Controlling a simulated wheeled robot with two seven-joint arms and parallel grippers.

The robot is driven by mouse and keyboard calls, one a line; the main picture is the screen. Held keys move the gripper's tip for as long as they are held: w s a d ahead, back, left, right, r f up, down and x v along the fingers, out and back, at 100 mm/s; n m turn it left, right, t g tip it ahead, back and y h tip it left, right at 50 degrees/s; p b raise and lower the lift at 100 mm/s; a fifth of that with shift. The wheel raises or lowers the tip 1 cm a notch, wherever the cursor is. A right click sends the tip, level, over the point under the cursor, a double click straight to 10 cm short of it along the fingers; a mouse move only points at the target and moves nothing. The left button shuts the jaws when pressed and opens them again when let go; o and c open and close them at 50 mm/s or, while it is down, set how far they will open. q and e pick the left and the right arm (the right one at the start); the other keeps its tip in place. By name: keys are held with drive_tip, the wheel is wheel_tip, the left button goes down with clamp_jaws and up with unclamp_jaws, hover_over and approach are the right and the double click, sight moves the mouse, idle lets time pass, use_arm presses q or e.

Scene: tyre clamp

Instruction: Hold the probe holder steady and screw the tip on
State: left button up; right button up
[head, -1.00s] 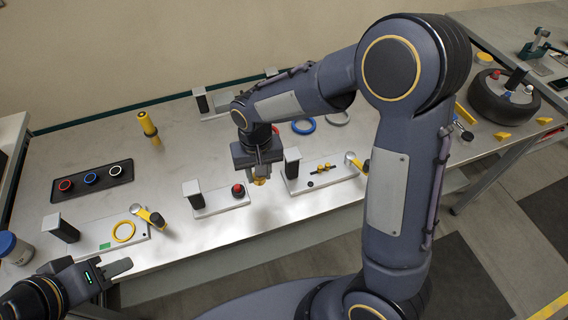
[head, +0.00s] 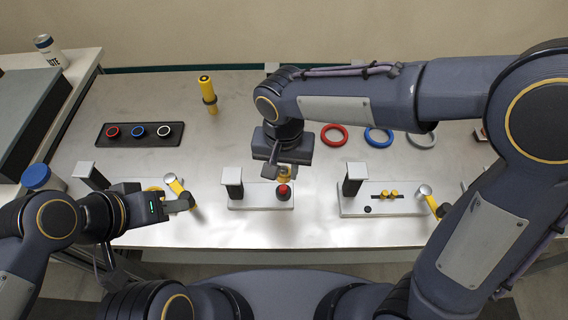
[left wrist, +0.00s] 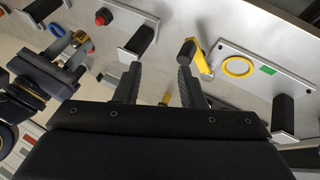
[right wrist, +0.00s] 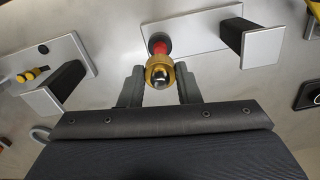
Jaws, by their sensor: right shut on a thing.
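My right gripper (head: 282,168) is shut on a round gold piece with a silver dome, perhaps the tip; the piece shows between the fingertips in the right wrist view (right wrist: 160,73). My left gripper (head: 188,202) is open and empty near the front left, beside a yellow lever (head: 175,187).
A black tray (head: 140,143) holds red, blue and white rings. Red (head: 334,135), blue (head: 378,138) and grey rings lie at back right. Plates with dark posts (head: 232,181) line the front edge. Open table lies between the tray and the front plates.

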use_arm(q)
drive_tip(key=o, duration=0.6)
drive_tip(key=shift+r, duration=0.1)
drive_tip(key=shift+o, duration=0.2)
drive_tip(key=m+g, duration=0.6)
drive_tip(key=m, duration=1.4)
approach(242, 188)
drive_tip(key=shift+h, duration=0.3)
drive_tip(key=x, duration=0.8)
drive_tip(key=shift+w+a+f, duration=0.15)
drive_tip(key=shift+a+f, duration=0.05)
drive_tip(key=shift+f, duration=0.2)
drive_tip(key=shift+c, duration=0.3)
